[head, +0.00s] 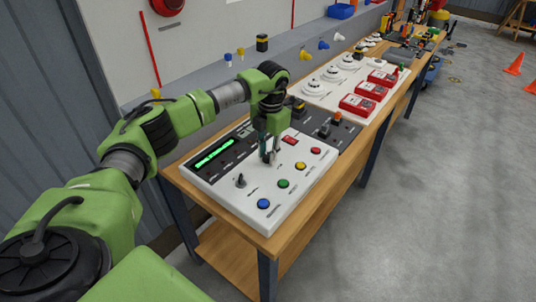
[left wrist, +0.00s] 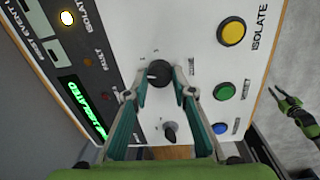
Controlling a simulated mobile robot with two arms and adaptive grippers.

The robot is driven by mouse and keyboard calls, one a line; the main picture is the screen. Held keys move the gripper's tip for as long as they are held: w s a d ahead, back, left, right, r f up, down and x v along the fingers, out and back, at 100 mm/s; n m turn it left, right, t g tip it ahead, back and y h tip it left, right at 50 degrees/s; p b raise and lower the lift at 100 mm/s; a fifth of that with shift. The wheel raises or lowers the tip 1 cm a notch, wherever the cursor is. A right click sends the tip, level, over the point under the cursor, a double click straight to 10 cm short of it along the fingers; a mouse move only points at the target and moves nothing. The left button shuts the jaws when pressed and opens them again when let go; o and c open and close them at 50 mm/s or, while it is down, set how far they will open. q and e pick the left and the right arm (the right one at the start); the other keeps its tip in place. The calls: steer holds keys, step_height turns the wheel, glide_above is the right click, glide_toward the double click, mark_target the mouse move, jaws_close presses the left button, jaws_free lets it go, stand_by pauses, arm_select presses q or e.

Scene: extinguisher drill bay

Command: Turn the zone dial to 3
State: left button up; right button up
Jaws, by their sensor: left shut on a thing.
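The zone dial (left wrist: 159,72) is a round black knob on the light panel (head: 221,195). My left gripper (head: 268,157) points down at the panel, and in the left wrist view its two teal fingers are closed on the sides of the dial. In the head view the gripper mostly hides the dial. A pale mark shows on the dial, but the number it points to is too small to read. My right gripper (left wrist: 286,102) shows small at the right edge of the left wrist view, away from the panel; its jaw state is unclear.
A second black knob (left wrist: 170,131) is close to the dial. Blue (head: 263,203), green (head: 283,183), yellow (head: 300,166) and red (head: 315,150) buttons line the panel's near side. A lit green display (head: 213,153) is at the left. Red call boxes (head: 357,104) stand farther along the bench.

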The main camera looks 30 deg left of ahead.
mark_target(266, 156)
arm_select(q)
steer(key=m+b, duration=0.1)
steer(key=m, duration=0.2)
steer(key=shift+a+m, duration=0.1)
steer(key=shift+m, duration=0.3)
steer(key=m+b, duration=0.1)
steer(key=m, duration=0.2)
steer(key=shift+m+t, duration=0.3)
steer(key=m, duration=0.3)
steer(key=shift+w+m+b, duration=0.1)
steer(key=shift+m+b, duration=0.2)
steer(key=shift+b, duration=0.05)
steer(key=shift+a+m+h+b, duration=0.1)
steer(key=shift+m+h+b, duration=0.2)
steer(key=shift+m, duration=1.5)
steer(key=shift+r, duration=0.1)
steer(key=o, duration=1.1)
steer(key=r, duration=1.2)
steer(key=shift+s, duration=0.35)
